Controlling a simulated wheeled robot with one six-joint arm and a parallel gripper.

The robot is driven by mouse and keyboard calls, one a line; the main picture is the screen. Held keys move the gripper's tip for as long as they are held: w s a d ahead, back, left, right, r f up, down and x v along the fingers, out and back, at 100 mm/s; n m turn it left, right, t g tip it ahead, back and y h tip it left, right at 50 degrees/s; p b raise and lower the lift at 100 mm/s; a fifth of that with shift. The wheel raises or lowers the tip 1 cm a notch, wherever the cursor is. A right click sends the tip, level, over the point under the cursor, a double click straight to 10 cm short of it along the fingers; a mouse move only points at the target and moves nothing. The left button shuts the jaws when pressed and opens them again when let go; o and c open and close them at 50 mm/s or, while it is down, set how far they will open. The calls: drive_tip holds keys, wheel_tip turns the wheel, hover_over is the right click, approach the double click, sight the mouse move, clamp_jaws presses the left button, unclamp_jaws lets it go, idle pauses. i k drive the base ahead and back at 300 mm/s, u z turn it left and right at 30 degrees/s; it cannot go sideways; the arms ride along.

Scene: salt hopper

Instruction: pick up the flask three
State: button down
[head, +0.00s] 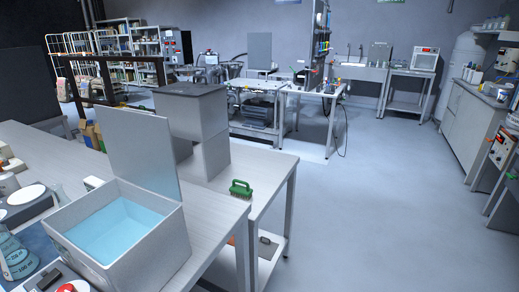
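Conical glass flasks stand at the lower left edge of the head view. A graduated flask with bluish liquid (17,257) is partly cut off by the left edge. Another clear flask (60,194) shows just behind the open bin. I cannot read a label that tells which is flask three. My gripper is not in view.
An open grey bin with blue liquid (95,247) and a raised lid (142,155) stands right of the flasks. A grey hopper (195,115) and a green brush (240,188) are behind it on the bench. The floor (375,215) to the right is clear.

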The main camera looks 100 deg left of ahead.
sight(61, 199)
drive_tip(key=i, duration=0.2)
drive_tip(key=u, duration=2.55)
drive_tip(key=i, duration=3.15)
drive_tip(key=u, duration=4.05)
